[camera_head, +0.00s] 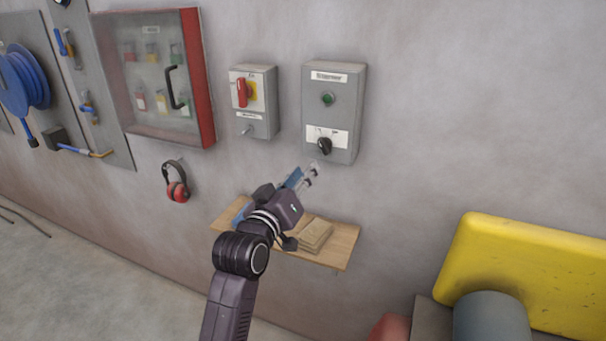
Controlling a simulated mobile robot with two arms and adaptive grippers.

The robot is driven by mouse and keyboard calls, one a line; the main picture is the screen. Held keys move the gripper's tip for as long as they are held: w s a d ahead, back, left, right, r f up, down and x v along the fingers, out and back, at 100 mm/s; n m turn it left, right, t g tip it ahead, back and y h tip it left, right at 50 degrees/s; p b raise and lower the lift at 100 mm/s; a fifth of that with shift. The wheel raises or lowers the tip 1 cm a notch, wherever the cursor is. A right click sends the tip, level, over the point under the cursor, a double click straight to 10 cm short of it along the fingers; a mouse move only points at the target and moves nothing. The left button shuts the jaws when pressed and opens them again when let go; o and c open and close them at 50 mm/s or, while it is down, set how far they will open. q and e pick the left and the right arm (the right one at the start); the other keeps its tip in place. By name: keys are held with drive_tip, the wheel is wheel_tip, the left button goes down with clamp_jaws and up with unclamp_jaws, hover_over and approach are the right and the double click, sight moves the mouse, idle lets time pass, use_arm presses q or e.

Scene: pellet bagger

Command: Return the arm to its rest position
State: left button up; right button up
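My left arm rises from the bottom middle, and its gripper (310,175) points up and to the right, toward the wall. The gripper is in front of the wooden shelf and just below the grey control box (346,110) with a green button (327,99) and a black selector knob (324,146). The fingertips appear apart from the knob. They are small, and I cannot tell how far they are spread. I see nothing clearly held between them. My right gripper is not in view.
A wooden shelf (343,240) with a stack of brown bags (314,236) sits behind my arm. A red-switch box (256,120), a glazed cabinet (213,75), red ear muffs (177,191) and a blue hose reel (24,80) hang on the wall. Yellow machinery (530,265) stands at lower right.

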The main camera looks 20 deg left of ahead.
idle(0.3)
